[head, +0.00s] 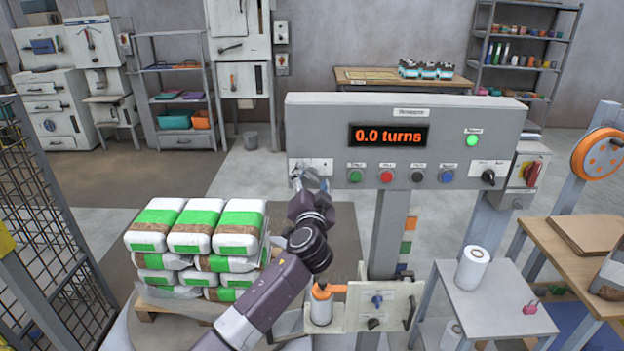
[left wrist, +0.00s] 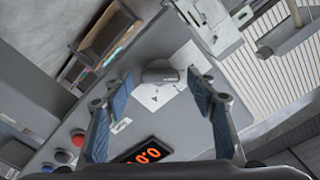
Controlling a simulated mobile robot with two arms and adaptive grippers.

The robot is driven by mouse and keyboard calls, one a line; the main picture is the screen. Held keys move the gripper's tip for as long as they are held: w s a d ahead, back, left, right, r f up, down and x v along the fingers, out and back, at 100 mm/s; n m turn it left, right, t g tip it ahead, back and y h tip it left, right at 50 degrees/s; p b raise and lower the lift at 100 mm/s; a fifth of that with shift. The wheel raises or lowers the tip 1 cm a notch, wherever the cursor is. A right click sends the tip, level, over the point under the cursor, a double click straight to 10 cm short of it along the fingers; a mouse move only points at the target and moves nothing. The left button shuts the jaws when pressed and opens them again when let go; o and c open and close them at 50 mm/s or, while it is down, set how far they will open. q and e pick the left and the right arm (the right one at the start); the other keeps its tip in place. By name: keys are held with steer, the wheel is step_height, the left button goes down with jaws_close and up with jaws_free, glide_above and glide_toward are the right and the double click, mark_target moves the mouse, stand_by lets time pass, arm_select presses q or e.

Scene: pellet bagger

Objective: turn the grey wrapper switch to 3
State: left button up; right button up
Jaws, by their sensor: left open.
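The grey wrapper switch (left wrist: 160,76) is a round knob on a white label plate, seen in the left wrist view. Small markings sit beside it, too small to read. My left gripper (left wrist: 160,88) is open, with one blue-padded finger on each side of the knob; it appears apart from it. The panel's display (head: 388,135) reads "0.0 turns". My right gripper is not in view.
A row of push buttons, including a green one (head: 355,176) and a red one (head: 386,176), lies right of my gripper. A black knob (head: 488,177) is at the panel's right end. Stacked green-and-white bags (head: 189,236) stand at left. A white roll (head: 472,268) stands at right.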

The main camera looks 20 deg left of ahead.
arm_select(q)
steer(key=shift+c, duration=0.4)
steer(key=c, duration=1.1)
steer(key=m+p, duration=0.1)
steer(key=m, duration=0.4)
steer(key=shift+d+f+m+p, duration=0.1)
steer(key=shift+m+p, duration=0.2)
steer(key=shift+p, duration=0.05)
steer(key=m+p, duration=0.1)
steer(key=m, duration=0.1)
steer(key=shift+f+m, duration=0.1)
steer(key=shift+m, duration=0.9)
steer(key=shift+f+p, duration=0.1)
steer(key=shift+p, duration=0.2)
